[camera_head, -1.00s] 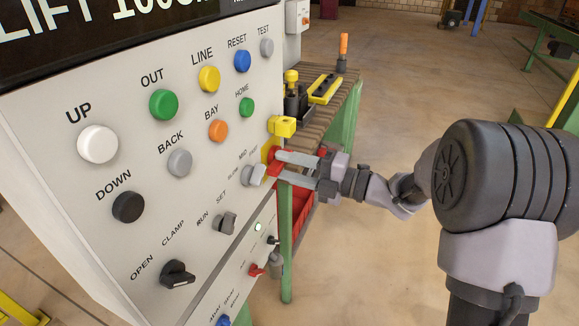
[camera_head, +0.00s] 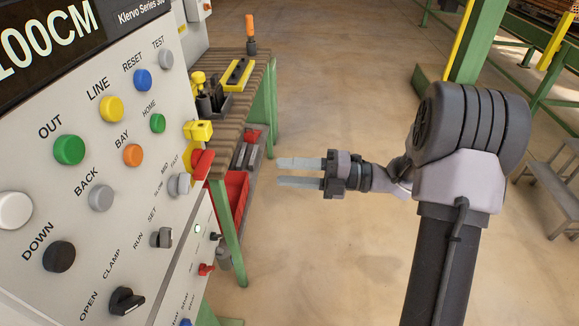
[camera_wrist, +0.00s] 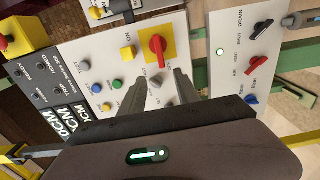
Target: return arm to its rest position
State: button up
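My gripper (camera_head: 281,172) is in front of the control panel's right edge, in free air. Its two grey fingers are apart with nothing between them, pointing left toward the panel. A clear gap separates the fingertips from the red rotary handle (camera_head: 203,163) on the panel. In the wrist view my gripper (camera_wrist: 160,77) is also open, and the red handle (camera_wrist: 157,45) on its yellow plate lies beyond the fingertips. My arm reaches in from the right of the head view.
The control panel (camera_head: 84,225) with coloured buttons and knobs fills the left. Behind it, a slatted bench (camera_head: 250,82) with green legs carries tools; red bins (camera_head: 236,195) sit below. Metal steps (camera_head: 560,190) stand at far right. Floor around my gripper is clear.

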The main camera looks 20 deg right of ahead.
dwell(0.3)
jog(key=w+d+r+m+t+h, duration=0.3)
jog(key=w+r+m+t+h, duration=0.15)
jog(key=r+m+h, duration=0.35)
jog(key=w+d+r+m+t+h, duration=0.35)
jog(key=r+m+t+h, duration=0.2)
jog(key=m, duration=0.45)
jog(key=s+d+f+m+g+h, duration=0.1)
jog(key=s+m+g+h, duration=0.4)
jog(key=s+m, duration=0.55)
jog(key=s+a+f+m+g+y, duration=0.1)
jog(key=s+a+f+m, duration=0.1)
jog(key=s, duration=0.4)
jog(key=s+a+f+m+g+y, duration=0.1)
jog(key=s+a+f+m+g, duration=0.1)
jog(key=s+a, duration=0.3)
jog(key=s+a+f+m+g+y, duration=0.1)
jog(key=s+a+f+m, duration=0.3)
jog(key=s, duration=0.5)
jog(key=shift+s+f+g, duration=0.15)
jog(key=shift+s+g, duration=0.05)
jog(key=shift+g, duration=0.5)
